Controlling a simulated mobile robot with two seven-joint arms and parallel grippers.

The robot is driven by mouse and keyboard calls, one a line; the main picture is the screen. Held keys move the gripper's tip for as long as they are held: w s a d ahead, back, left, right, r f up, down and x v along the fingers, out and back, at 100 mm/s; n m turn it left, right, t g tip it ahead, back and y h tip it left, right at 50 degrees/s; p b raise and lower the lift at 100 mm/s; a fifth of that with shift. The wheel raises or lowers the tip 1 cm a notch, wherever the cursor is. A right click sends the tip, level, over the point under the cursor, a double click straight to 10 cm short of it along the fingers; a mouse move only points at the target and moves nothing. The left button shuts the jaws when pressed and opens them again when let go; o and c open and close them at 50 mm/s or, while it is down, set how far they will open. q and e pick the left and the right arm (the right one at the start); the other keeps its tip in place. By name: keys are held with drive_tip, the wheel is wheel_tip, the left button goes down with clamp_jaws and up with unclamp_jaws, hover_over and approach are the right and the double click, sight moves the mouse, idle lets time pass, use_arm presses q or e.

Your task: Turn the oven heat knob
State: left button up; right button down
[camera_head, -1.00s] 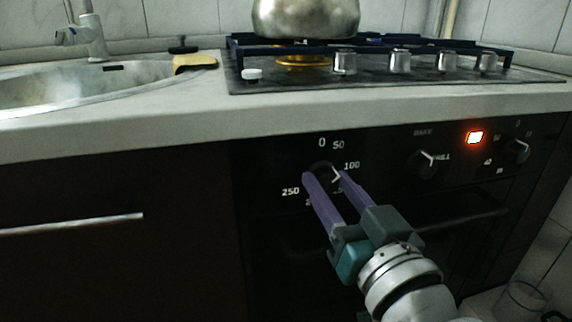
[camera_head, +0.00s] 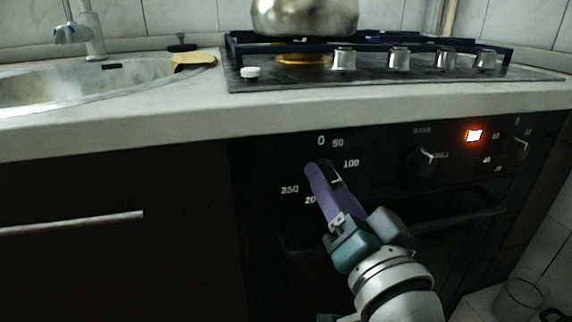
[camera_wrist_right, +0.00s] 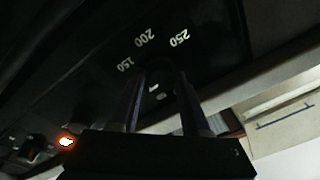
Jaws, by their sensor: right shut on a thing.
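The oven heat knob (camera_head: 337,181) is a dark dial on the black oven panel, ringed by white numbers from 0 to 250. My right gripper's purple fingers (camera_head: 322,170) are at the knob and shut on it, hiding most of it in the head view. A short white mark shows beside the fingers, on the side of the 100. In the right wrist view the two dark fingers (camera_wrist_right: 157,72) reach to either side of the dim knob (camera_wrist_right: 155,88), below the numbers 150, 200 and 250. My left gripper is not in view.
A second knob (camera_head: 424,161), a lit orange indicator (camera_head: 473,136) and a third knob (camera_head: 515,147) are to the right. The oven handle (camera_head: 455,212) runs below the panel. The countertop edge (camera_head: 270,125) overhangs above, with the hob and a metal pot (camera_head: 305,17) on it.

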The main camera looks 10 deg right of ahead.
drive_tip(key=shift+c, duration=2.2)
unclamp_jaws()
drive_tip(key=shift+a, duration=0.1)
drive_tip(key=s+p, duration=0.2)
drive_tip(key=s, duration=0.8)
drive_tip(key=shift+d+f, duration=0.25)
drive_tip(key=shift+f, duration=0.2)
drive_tip(key=shift+w+r, duration=0.1)
